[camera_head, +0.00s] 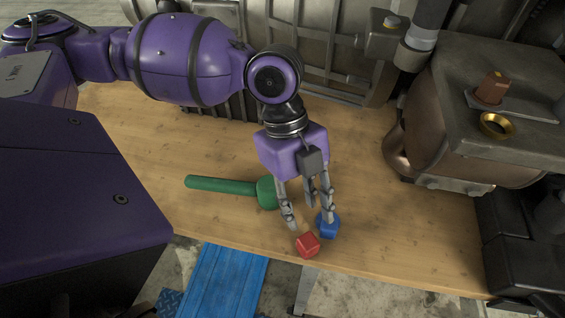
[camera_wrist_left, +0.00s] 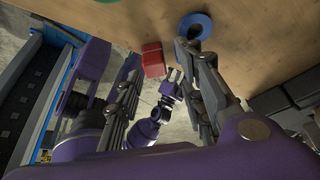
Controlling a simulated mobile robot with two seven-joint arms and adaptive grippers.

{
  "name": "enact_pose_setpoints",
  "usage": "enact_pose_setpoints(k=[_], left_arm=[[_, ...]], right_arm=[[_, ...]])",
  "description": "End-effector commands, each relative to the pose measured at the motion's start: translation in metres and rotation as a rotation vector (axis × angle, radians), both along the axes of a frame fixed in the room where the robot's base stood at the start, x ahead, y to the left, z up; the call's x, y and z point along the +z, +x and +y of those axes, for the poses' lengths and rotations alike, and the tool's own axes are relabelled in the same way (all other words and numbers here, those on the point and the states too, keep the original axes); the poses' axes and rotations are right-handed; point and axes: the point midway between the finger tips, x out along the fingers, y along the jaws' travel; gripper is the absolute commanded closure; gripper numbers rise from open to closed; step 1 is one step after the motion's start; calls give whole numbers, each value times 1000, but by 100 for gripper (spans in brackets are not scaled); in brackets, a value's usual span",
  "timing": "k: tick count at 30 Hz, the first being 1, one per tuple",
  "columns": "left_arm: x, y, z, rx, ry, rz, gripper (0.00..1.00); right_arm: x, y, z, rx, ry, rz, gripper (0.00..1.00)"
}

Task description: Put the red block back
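The red block (camera_head: 307,245) lies on the wooden table near its front edge. My left gripper (camera_head: 308,221) is open and empty, pointing down just behind the block. In the left wrist view the red block (camera_wrist_left: 153,60) shows in the gap between the spread fingers of the left gripper (camera_wrist_left: 160,58), closer to the left finger. I cannot tell whether a finger touches it. My right gripper (camera_wrist_left: 174,77) seems to show small and low beyond the table edge in the left wrist view; its finger opening is too small to tell.
A blue ring-like piece (camera_head: 328,228) lies right beside the red block, at the right fingertip. A green rod with a thick head (camera_head: 225,186) lies behind to the left. Large engine parts (camera_head: 430,130) stand at the right and back. Bare wooden table (camera_head: 400,235) extends to the right.

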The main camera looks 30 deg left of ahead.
Motion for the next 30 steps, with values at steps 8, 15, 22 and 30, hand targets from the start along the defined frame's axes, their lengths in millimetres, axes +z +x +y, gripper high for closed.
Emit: enact_pose_setpoints(k=[8,15,22,30], left_arm=[[-31,-11,-13,-3,-2,2,64],[-59,-18,-22,-1,-1,1,64],[-61,-18,-23,0,-1,-2,64],[-61,-17,-23,-1,0,-3,94]], right_arm=[[-11,-19,-3,-7,-3,39,60],[-5,-12,-2,-7,0,24,60],[-1,-1,2,-2,5,5,60],[-1,-2,3,-5,7,6,60]])
